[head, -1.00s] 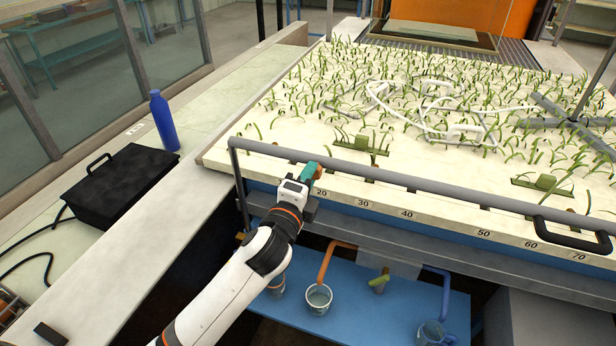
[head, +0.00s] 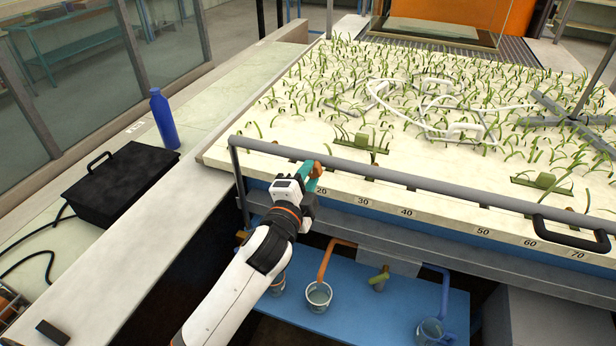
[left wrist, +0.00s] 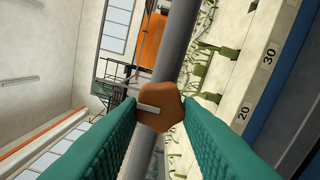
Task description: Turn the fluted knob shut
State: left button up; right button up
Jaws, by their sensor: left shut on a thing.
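The fluted knob (left wrist: 165,112) is orange-brown with a lobed rim and a pale bar mark that points left in the left wrist view. In the head view a little of the knob (head: 317,168) shows at the grey rail, near the 20 mark. My left gripper (head: 311,173) has its teal fingers shut on the knob, one on each side of it. The knob's stem and what lies behind it are hidden. My right gripper is in neither view.
The grey rail (head: 400,179) runs along the front of the planted flume bed (head: 290,132). A black handle (head: 570,237) is at right. Below, a blue shelf (head: 380,310) holds cups under pipes. A blue bottle (head: 163,120) and black case (head: 125,180) stand left.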

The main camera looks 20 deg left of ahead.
pick_arm(q)
jog(key=o, duration=1)
jog(key=shift+c, duration=0.2)
jog(key=s+b, duration=0.3)
jog(key=s, duration=0.9)
jog(key=shift+a, duration=0.25)
